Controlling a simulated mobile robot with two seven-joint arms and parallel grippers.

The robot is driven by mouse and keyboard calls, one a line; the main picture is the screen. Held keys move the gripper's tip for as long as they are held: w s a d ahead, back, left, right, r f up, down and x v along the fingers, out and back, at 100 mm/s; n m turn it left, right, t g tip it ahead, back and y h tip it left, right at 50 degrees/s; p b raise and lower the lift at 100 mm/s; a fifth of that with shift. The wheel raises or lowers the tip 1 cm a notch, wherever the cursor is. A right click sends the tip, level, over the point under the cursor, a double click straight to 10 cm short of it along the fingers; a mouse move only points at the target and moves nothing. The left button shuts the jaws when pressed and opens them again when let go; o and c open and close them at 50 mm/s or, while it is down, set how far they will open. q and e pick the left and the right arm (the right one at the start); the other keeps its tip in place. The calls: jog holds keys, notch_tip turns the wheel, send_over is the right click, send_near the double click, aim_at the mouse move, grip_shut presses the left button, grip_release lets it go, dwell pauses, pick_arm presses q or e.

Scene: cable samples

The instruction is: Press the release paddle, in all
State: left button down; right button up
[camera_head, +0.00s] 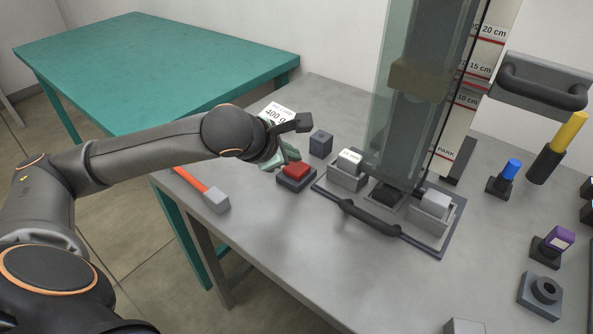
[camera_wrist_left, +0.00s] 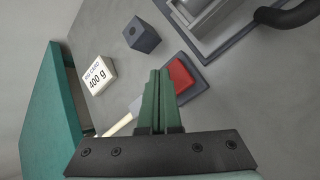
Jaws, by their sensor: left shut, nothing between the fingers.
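A red paddle (camera_head: 296,171) sits on a dark flat base on the grey table, left of the tall apparatus. It also shows in the left wrist view (camera_wrist_left: 181,76), beside the green fingertips. My right gripper is not in view.
A glass-shielded column (camera_head: 420,90) stands behind, with a black bar handle (camera_head: 368,219) in front. A dark block (camera_head: 321,143) and a 400 g label block (camera_head: 275,112) are near the gripper. An orange-handled tool (camera_head: 215,200) lies left. The front table middle is clear.

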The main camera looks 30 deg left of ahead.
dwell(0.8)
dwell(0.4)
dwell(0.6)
pick_arm(q)
jog(key=shift+f+b, duration=0.2)
jog(key=shift+b, duration=0.1)
jog(key=shift+f+b, duration=0.25)
jog(key=shift+b, duration=0.25)
